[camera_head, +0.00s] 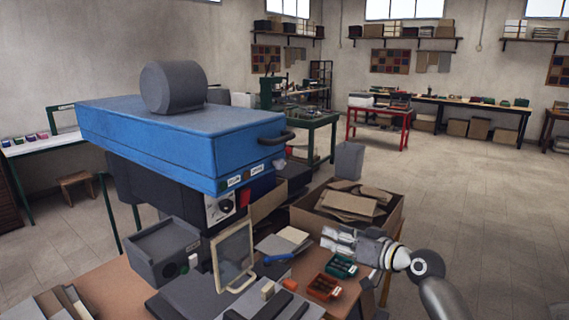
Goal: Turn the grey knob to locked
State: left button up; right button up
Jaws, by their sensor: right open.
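A blue-topped machine (170,135) stands on the workbench at the left. On its dark front, below the blue cover, is a pale plate (220,206) with a small round knob (224,207) on it. The knob looks grey, but its pointer and lettering are too small to read. My right gripper (329,239) is open and empty, to the right of the knob and lower in the picture, with its fingers pointing left. It is apart from the machine. My left gripper is not in view.
A clear framed guard (233,256) stands in front of the machine, just below the knob plate. A grey box with buttons (162,252) is at its left. Red and green bins (323,287) and a cardboard box (350,209) lie near my right gripper.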

jog(key=s+a+r+n+y, duration=0.2)
jog(key=r, duration=0.5)
jog(key=s+a+r+n+y, duration=0.1)
jog(key=r, duration=0.6)
jog(key=n+g+y, duration=0.2)
send_near(283, 165)
jog(key=p+x, duration=0.5)
jog(key=x, duration=0.3)
jog(key=shift+a+r, duration=0.2)
jog(key=shift+w+a+f, duration=0.1)
jog(key=shift+w+a, duration=0.15)
jog(key=shift+a, duration=0.05)
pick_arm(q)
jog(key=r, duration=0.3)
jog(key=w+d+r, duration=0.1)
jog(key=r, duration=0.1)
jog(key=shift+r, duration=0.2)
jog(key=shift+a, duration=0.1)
